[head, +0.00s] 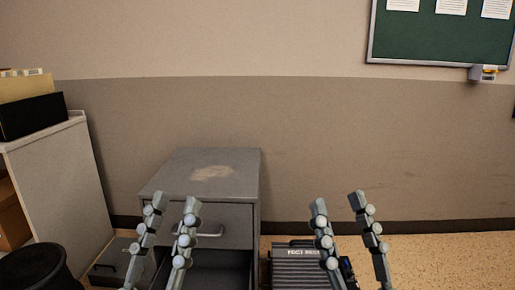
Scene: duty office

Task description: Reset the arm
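My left gripper (176,200) is in the lower left part of the head view, in front of a grey metal cabinet (240,180). Its two fingers point up and stand apart, with nothing visible between them. My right gripper (338,201) is to the right of the cabinet, also with fingers up and apart. Nothing is visible between its fingers either. Both grippers look open and empty. The lower parts of both grippers and most of both arms are cut off by the bottom edge.
The cabinet has a handled drawer (234,222) and a dark opening below. A grey ribbed object (291,262) with lettering stands right of it. A shelf unit (62,180) holding a black box (30,117) and a dark round object (35,270) are left. A green board (440,38) hangs on the wall.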

